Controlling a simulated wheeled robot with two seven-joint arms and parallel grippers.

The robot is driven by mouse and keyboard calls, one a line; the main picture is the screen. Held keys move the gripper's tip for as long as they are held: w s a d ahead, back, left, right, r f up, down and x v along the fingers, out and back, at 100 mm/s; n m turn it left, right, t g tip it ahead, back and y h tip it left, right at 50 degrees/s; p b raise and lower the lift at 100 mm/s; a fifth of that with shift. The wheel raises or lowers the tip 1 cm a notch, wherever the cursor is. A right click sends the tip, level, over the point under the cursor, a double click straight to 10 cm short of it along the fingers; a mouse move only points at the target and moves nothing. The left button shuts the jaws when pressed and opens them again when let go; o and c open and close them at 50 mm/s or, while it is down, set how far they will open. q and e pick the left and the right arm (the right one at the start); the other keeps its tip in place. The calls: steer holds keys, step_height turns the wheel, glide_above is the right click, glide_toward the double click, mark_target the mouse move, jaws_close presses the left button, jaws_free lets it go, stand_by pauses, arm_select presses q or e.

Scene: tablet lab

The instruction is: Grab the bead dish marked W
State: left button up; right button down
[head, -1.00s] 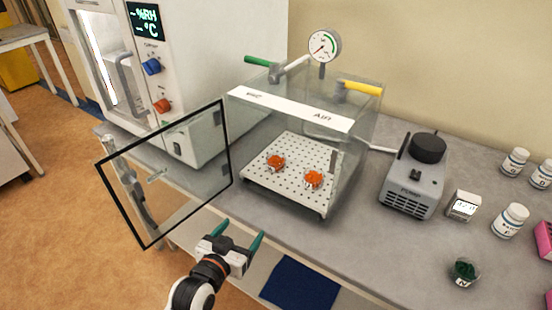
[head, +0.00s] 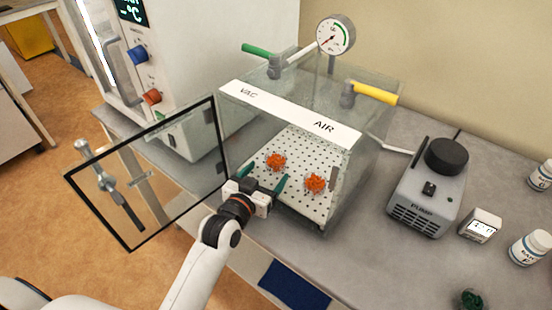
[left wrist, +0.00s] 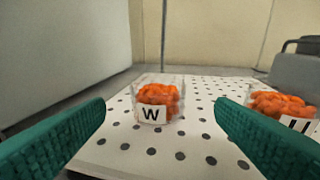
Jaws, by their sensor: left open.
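The bead dish marked W (left wrist: 158,94) is a small clear dish of orange beads with a white label. In the left wrist view it stands upright on the perforated shelf, ahead and centred between my fingertips. In the head view it is the left dish (head: 275,161) inside the clear chamber. A second dish of orange beads (head: 315,184) stands to its right; its label (left wrist: 290,123) is partly hidden by a finger. My left gripper (head: 256,184) is open and empty at the chamber's front opening, short of the W dish. My right gripper is not in view.
The clear chamber (head: 350,150) has its framed door (head: 150,175) swung open to the left. The perforated shelf (head: 297,150) is bare around the dishes. A grey pump (head: 428,190) stands to the right, and a white oven (head: 190,70) to the left.

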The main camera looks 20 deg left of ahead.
mark_target(270, 168)
arm_select(q)
steer(key=p+x, duration=0.1)
steer(key=x, duration=0.5)
steer(key=shift+w+a+f, duration=0.1)
steer(key=shift+w+f, duration=0.05)
steer(key=shift+w, duration=0.2)
steer(key=shift+s, duration=0.1)
steer(key=c, duration=1.1)
